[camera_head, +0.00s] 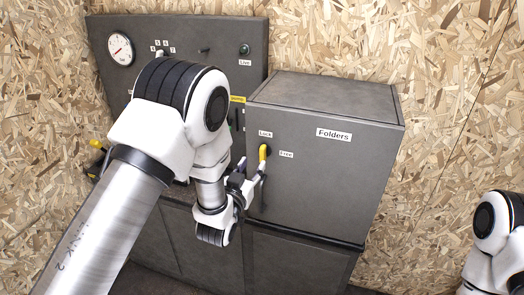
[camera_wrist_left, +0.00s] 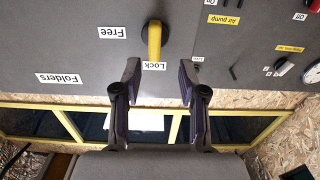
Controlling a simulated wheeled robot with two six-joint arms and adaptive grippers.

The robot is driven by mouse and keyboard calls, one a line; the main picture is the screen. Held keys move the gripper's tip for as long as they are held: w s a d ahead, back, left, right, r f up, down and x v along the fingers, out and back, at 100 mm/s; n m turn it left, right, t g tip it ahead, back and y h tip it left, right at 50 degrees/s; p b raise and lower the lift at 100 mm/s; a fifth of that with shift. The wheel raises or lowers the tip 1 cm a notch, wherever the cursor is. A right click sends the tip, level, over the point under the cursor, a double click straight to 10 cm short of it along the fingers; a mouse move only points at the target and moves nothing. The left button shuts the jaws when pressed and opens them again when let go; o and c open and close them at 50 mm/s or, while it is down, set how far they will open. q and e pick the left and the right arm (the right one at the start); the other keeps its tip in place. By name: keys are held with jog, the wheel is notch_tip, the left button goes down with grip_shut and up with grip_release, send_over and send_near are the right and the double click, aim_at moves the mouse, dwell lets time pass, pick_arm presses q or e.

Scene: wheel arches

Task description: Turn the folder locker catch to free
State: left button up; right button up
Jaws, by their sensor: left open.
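The grey folder locker (camera_head: 340,170) stands right of my left arm, labelled "Folders". Its catch is a yellow handle (camera_head: 263,152) on the front, which also shows in the left wrist view (camera_wrist_left: 154,40). The catch points to the "Lock" label (camera_head: 265,133); the "Free" label (camera_head: 286,154) is to its right. My left gripper (camera_head: 252,175) is in front of the locker, by the catch. In the left wrist view its fingers (camera_wrist_left: 160,72) are apart with nothing between them, and the catch lies just beyond the tips. Whether they touch it cannot be told. My right gripper is out of view.
A grey panel (camera_head: 225,42) with a round gauge (camera_head: 120,48), small switches and labels stands left of the locker, partly hidden by my left arm. Grey cabinets (camera_head: 295,262) are below. Chipboard walls (camera_head: 440,60) close the space behind and right.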

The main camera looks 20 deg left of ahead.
aim_at(261, 155)
pick_arm(q)
jog(key=w+p, duration=0.1)
jog(key=w, duration=0.2)
jog(key=w+d, duration=0.1)
jog(key=w, duration=0.2)
jog(key=shift+d+p, duration=0.2)
jog(key=shift+p, duration=0.15)
jog(key=shift+w+a, duration=0.1)
jog(key=shift+a, duration=0.25)
jog(key=shift+d, duration=0.15)
grip_shut()
